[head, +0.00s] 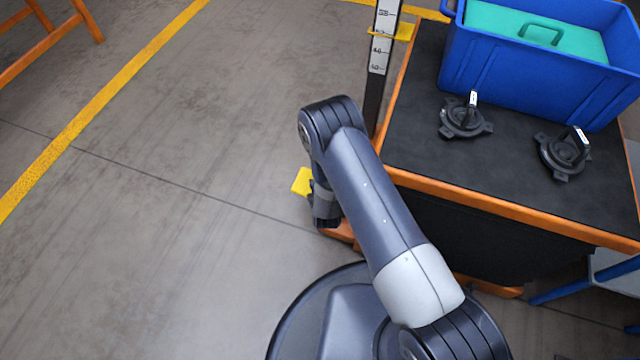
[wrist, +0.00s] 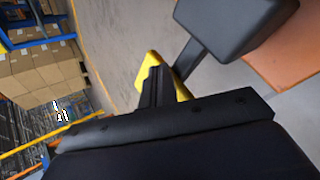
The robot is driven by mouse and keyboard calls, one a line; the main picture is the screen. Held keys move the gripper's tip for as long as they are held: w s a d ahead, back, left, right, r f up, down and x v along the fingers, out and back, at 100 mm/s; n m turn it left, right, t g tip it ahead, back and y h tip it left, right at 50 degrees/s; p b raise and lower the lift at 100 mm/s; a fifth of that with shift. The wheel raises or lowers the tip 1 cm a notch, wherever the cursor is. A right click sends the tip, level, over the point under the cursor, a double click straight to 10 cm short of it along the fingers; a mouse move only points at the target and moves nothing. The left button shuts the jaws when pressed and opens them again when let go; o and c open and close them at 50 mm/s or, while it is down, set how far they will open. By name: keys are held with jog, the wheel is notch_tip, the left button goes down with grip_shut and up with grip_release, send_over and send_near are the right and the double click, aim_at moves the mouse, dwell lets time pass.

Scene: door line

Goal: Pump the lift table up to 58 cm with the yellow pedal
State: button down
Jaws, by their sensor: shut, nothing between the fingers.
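The yellow pedal (head: 301,181) shows low beside the lift table, partly hidden by my arm. It also shows in the wrist view (wrist: 147,68), right behind my shut, empty gripper (wrist: 154,75). I cannot tell whether the fingertips touch it. The lift table (head: 415,105) has a black top with an orange edge and stands at the right. A white height scale (head: 382,45) stands upright at its left corner with a yellow pointer (head: 404,32) across it. The scale's numbers are too small to read surely.
A blue crate (head: 510,70) with a green lid-like piece and two dark round fixtures (head: 464,119) (head: 564,154) stand on the table. Yellow floor lines (head: 75,122) and an orange frame (head: 45,40) are at the left. The floor between is clear.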

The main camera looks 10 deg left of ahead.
jog(key=shift+d+r+p, duration=0.3)
jog(key=shift+r+p, duration=0.15)
jog(key=shift+r, duration=0.5)
jog(key=r+p, duration=0.1)
jog(key=d+r+p, duration=0.1)
jog(key=r, duration=0.1)
jog(key=d+r+p, duration=0.1)
jog(key=shift+s+r, duration=0.15)
jog(key=shift+r, duration=0.15)
dwell(0.5)
